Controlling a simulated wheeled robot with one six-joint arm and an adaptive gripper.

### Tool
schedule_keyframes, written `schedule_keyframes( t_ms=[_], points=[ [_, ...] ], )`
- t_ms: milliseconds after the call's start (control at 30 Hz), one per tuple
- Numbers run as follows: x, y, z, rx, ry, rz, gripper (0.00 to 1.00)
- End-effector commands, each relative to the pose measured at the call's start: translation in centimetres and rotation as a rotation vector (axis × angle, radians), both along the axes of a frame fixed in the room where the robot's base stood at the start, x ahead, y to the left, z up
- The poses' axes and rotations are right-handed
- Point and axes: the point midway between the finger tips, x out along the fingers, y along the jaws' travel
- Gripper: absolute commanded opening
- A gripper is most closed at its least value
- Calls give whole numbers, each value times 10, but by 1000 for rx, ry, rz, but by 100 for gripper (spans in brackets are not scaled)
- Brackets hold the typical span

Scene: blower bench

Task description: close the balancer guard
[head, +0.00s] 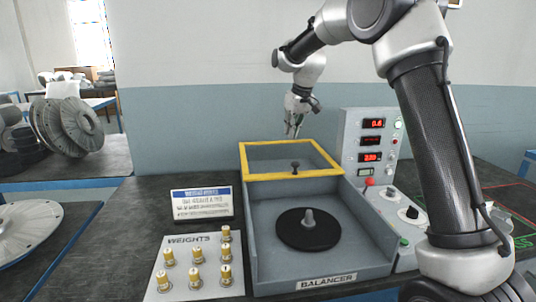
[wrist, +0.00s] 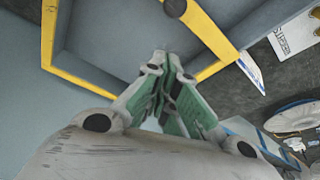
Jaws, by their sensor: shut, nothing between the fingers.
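The balancer (head: 262,255) is a grey box on the bench. Its guard, a clear panel in a yellow frame (head: 243,160), is at the rear of the box, and the front is uncovered. A black knob (head: 295,166) sits near the guard's front edge. A dark disc (head: 290,238) with a grey hub lies exposed in the box. My gripper (head: 292,133) is shut and empty, fingers down, near the guard's back edge; contact cannot be told. In the wrist view the yellow frame (wrist: 208,72) and knob (wrist: 175,7) show beyond my fingers (wrist: 160,75).
A control panel (head: 352,140) with red displays and a red-knobbed lever (head: 369,182) stands right of the balancer. A weights board (head: 178,289) with several brass weights and a sign (head: 201,203) are at left. A wall is behind.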

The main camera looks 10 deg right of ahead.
Motion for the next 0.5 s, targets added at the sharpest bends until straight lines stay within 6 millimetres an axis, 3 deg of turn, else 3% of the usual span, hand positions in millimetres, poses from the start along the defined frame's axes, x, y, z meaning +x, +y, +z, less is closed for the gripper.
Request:
schedule_keyframes(
  t_ms=[100,267,500],
  points=[
    [7,2,10,2,-26,21,0],
    [8,3,2,-6,-28,51,0],
    [19,9,-37,-6,-24,50,0]
  ],
)
